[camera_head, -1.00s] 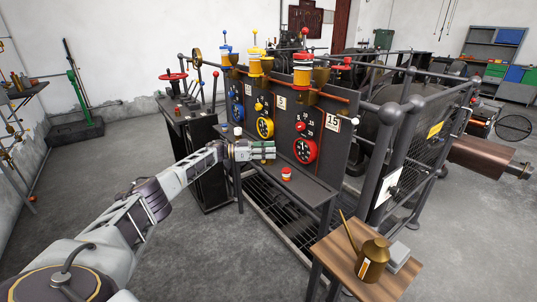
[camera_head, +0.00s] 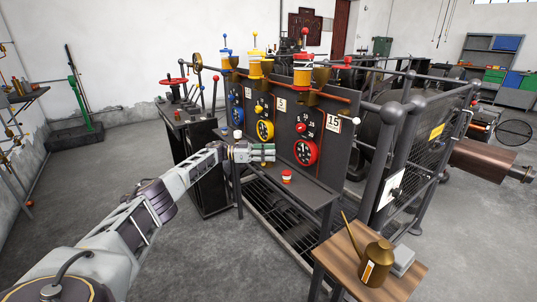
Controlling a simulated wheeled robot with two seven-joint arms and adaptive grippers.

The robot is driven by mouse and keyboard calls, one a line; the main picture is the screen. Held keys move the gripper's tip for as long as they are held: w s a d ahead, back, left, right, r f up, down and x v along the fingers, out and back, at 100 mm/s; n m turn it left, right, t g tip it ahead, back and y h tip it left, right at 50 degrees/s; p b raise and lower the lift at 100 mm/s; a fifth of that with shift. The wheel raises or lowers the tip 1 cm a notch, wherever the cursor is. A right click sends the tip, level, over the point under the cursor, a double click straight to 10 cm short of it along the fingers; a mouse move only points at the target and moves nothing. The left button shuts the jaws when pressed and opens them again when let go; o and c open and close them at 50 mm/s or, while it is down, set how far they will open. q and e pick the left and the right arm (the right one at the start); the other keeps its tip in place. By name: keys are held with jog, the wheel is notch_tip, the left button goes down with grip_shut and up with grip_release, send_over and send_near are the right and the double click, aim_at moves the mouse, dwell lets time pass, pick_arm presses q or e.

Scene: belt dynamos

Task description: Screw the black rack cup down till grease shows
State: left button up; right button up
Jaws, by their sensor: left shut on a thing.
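My left gripper (camera_head: 263,152) is at the front of the dark panel (camera_head: 318,122), below the yellow dial (camera_head: 265,131) and left of the red dial (camera_head: 305,152). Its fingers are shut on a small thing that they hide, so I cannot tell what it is. No black cup stands out clearly. No grease can be made out at this size. My right gripper is out of view.
A red-and-white button (camera_head: 287,176) is on the ledge below the gripper. A brass oil can (camera_head: 376,263) stands on a wooden stand (camera_head: 340,262) at front right. A mesh guard (camera_head: 418,155) closes off the machine's right side.

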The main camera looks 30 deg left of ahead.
pick_arm(q)
jog(key=shift+r, duration=0.1)
jog(key=o, duration=1)
jog(key=shift+o, duration=0.2)
jog(key=shift+a, duration=0.1)
jog(key=v, duration=1.1)
jog(key=shift+s+a, duration=0.25)
jog(key=shift+a, duration=0.1)
